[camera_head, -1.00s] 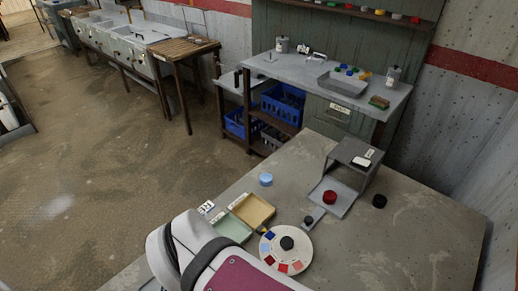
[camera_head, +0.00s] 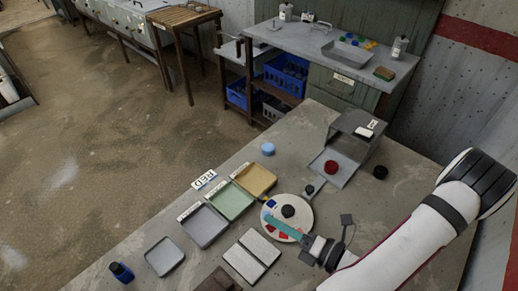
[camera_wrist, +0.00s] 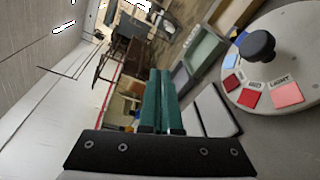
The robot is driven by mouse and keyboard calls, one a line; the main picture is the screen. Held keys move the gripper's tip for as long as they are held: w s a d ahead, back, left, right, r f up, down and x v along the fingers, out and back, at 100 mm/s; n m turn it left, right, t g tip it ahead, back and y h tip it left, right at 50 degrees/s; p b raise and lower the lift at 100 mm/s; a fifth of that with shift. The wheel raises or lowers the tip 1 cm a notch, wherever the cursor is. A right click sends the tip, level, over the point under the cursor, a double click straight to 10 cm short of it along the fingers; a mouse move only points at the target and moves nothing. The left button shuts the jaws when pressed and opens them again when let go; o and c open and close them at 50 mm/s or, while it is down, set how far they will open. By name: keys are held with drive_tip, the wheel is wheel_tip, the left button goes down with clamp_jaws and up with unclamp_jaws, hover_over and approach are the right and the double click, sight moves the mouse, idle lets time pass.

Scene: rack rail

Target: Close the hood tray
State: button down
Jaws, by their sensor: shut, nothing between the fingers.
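The grey hood (camera_head: 365,128) stands on the near table, right of centre in the head view. Its tray (camera_head: 345,182) is slid out at the front, with a red round piece (camera_head: 331,167) on it. A small dark knob (camera_head: 309,190) sits at the end of the tray's front tab. My gripper (camera_head: 268,217) has teal fingers, shut with nothing between them. It is over the front of the round dial, apart from the tray. The fingers also show in the wrist view (camera_wrist: 159,75), pointing away from the camera. I do not see the hood tray in the wrist view.
The pale dial (camera_head: 300,222) with coloured patches and a black knob (camera_head: 288,211) lies between gripper and tray; it also shows in the wrist view (camera_wrist: 285,25). Yellow (camera_head: 262,182), green (camera_head: 240,207) and grey (camera_head: 208,232) trays lie left. A black puck (camera_head: 380,172) is right of the hood.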

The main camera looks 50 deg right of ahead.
sight(331, 180)
drive_tip(key=s+d+f+m+g+h, duration=0.1)
drive_tip(key=s+d+f+m+h, duration=0.1)
drive_tip(key=s+m+h, duration=0.1)
drive_tip(key=s+d+f+m+g+h, duration=0.1)
drive_tip(key=s+d+f+m+h, duration=0.1)
drive_tip(key=m, duration=0.4)
drive_tip(key=s+d+f+m+g+h, duration=0.1)
drive_tip(key=s+d+f+m+h, duration=0.1)
drive_tip(key=m+h, duration=0.3)
drive_tip(key=shift+s+f+h, duration=0.75)
drive_tip(key=shift+s+h, duration=0.05)
drive_tip(key=x, duration=0.9)
drive_tip(key=shift+w+d, duration=0.1)
drive_tip(key=shift+w, duration=0.25)
drive_tip(key=d, duration=0.2)
drive_tip(key=shift+w+d+f, duration=0.2)
drive_tip(key=shift+d, duration=0.15)
drive_tip(key=shift+w+d+f, duration=0.1)
drive_tip(key=shift+d+f, duration=0.05)
drive_tip(key=shift+d, duration=0.5)
drive_tip(key=d, duration=1.3)
drive_tip(key=shift+d, duration=0.1)
